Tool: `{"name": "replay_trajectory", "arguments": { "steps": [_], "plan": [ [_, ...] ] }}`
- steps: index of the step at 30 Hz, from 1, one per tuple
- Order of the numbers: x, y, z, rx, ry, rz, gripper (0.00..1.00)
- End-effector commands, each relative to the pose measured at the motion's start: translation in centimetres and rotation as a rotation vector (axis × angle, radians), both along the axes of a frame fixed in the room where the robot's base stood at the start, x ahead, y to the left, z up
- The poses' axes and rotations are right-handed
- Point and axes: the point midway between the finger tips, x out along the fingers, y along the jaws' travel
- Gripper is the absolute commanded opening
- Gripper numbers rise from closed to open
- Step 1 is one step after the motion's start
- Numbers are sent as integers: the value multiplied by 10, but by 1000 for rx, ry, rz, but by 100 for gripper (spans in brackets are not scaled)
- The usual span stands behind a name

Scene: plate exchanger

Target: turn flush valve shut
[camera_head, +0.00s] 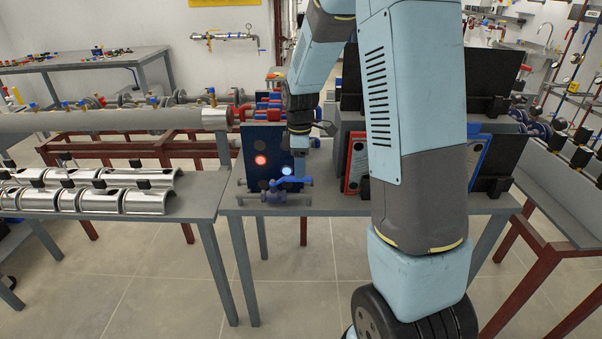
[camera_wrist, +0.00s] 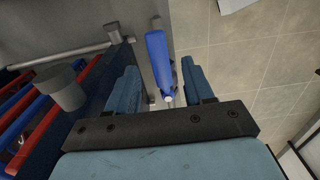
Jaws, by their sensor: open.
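The flush valve (camera_head: 275,193) is a blue valve on a short grey pipe at the front edge of the grey table. Its blue lever (camera_wrist: 158,58) shows in the wrist view. My gripper (camera_wrist: 161,72) is open, with one blue finger on each side of the lever. A gap shows between the lever and each finger, so they appear apart. In the head view my gripper (camera_head: 300,163) points down just above the valve's right part. The valve body is mostly hidden in the wrist view.
A dark blue plate (camera_head: 252,148) with a red and a pale-blue light stands behind the valve. Red- and blue-framed plates (camera_head: 357,160) stand to the right. Metal half-shells (camera_head: 150,202) lie on the left table. Red and blue bars (camera_wrist: 45,105) lie left of my gripper.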

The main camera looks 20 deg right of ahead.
Motion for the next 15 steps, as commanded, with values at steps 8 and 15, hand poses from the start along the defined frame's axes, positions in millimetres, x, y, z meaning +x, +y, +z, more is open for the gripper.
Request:
{"name": "replay_trajectory", "arguments": {
  "steps": [8, 15],
  "plan": [
    [0, 1, -28, 0, 0, 1, 52],
    [0, 1, -32, 1, -1, 1, 52]
  ]
}}
